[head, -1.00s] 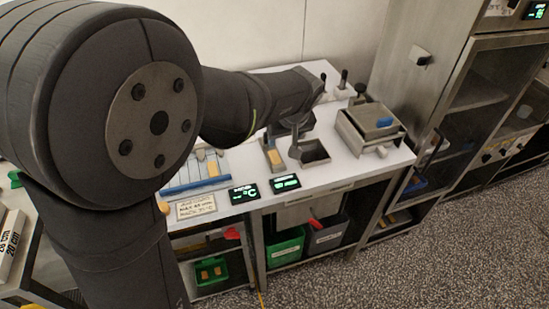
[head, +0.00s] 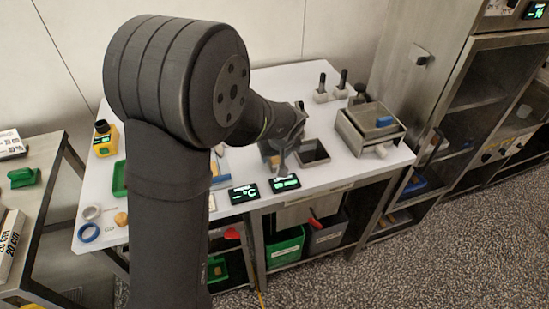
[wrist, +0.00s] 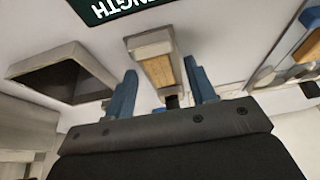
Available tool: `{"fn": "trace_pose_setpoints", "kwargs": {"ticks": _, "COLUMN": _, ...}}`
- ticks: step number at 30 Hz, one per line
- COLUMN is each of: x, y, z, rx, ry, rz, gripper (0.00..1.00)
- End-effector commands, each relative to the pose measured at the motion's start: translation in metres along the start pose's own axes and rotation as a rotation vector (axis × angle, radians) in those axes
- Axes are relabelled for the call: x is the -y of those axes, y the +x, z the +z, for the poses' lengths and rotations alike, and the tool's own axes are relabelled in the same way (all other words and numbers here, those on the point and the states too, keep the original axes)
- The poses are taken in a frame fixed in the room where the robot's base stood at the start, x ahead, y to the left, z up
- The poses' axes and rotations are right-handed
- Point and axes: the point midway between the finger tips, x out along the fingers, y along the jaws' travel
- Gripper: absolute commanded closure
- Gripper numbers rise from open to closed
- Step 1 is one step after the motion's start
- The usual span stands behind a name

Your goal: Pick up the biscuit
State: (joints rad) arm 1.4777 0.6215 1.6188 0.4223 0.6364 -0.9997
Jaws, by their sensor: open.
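A tan rectangular biscuit (wrist: 158,71) lies in a narrow pale holder (wrist: 150,42) in the wrist view, lined up between my two blue fingers. My gripper (wrist: 161,68) is open, one finger on each side of the biscuit and holder in the picture. I cannot tell how far the fingertips are above it, and no grip on it shows. In the head view my gripper (head: 284,152) is over the white table at the holder, and my arm hides most of the biscuit.
A steel box with a blue part (head: 372,125) stands further right. Display panels (head: 243,194) line the front edge. Upright knobs (head: 322,92) stand behind.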

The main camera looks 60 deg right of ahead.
Motion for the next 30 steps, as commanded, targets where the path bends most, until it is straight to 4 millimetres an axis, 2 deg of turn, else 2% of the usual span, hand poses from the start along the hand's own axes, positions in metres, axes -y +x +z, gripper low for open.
{"fn": "trace_pose_setpoints", "kwargs": {"ticks": 5, "x": 0.000, "y": 0.000, "z": 0.000, "rx": -0.001, "ry": -0.001, "rz": 0.001, "gripper": 0.51}}
{"fn": "trace_pose_setpoints", "kwargs": {"ticks": 9, "x": 0.000, "y": 0.000, "z": 0.000, "rx": -0.001, "ry": -0.001, "rz": 0.001, "gripper": 0.79}}
{"fn": "trace_pose_setpoints", "kwargs": {"ticks": 11, "x": 0.000, "y": 0.000, "z": 0.000, "rx": -0.001, "ry": -0.001, "rz": 0.001, "gripper": 0.88}}
{"fn": "trace_pose_setpoints", "kwargs": {"ticks": 23, "x": 0.000, "y": -0.004, "z": -0.002, "rx": -0.002, "ry": -0.002, "rz": 0.001, "gripper": 0.88}}
{"fn": "trace_pose_setpoints", "kwargs": {"ticks": 26, "x": -0.001, "y": -0.012, "z": -0.006, "rx": -0.003, "ry": -0.003, "rz": 0.003, "gripper": 0.88}}
{"fn": "trace_pose_setpoints", "kwargs": {"ticks": 30, "x": -0.001, "y": -0.033, "z": -0.014, "rx": -0.005, "ry": -0.003, "rz": 0.002, "gripper": 0.88}}
